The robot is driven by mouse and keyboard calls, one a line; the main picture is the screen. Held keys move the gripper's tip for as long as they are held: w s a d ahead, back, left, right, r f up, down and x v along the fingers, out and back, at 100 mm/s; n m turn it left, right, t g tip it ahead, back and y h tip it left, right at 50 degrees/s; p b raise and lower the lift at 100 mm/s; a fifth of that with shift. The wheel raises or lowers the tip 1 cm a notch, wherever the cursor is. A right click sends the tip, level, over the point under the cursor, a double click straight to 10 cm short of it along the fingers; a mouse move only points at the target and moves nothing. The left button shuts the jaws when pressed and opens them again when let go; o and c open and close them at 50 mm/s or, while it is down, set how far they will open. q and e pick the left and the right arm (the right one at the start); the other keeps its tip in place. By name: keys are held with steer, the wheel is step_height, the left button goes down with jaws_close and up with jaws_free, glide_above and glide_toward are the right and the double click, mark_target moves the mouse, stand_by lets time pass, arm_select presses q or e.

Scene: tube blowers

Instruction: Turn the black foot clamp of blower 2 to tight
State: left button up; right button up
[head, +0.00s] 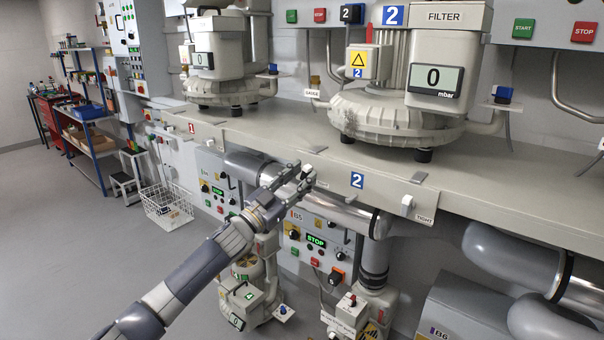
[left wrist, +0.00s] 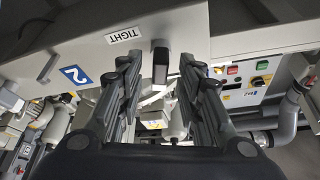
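Blower 2 (head: 395,115) stands on the beige bench, its display reading 0. The black foot clamp (left wrist: 160,62) shows in the left wrist view as a short dark lever at the bench edge, beside an upside-down TIGHT label (left wrist: 124,35). My left gripper (head: 302,174) is at the bench's front edge, left of the blue 2 plate (head: 357,180), and hides most of this clamp in the head view. In the left wrist view the gripper's fingers (left wrist: 160,70) are open, one on each side of the lever, with gaps showing. My right gripper is out of view.
A pale clamp lever (head: 407,205) with its own TIGHT label (head: 424,220) hangs farther right on the bench edge (head: 450,195). Pipes (head: 335,208) and a control box (head: 315,240) lie below the bench. Open floor (head: 60,240) is at left, beside a wire basket (head: 168,207).

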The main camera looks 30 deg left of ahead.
arm_select(q)
steer(key=shift+w+d+r, duration=0.15)
steer(key=shift+w, duration=0.25)
jaws_close()
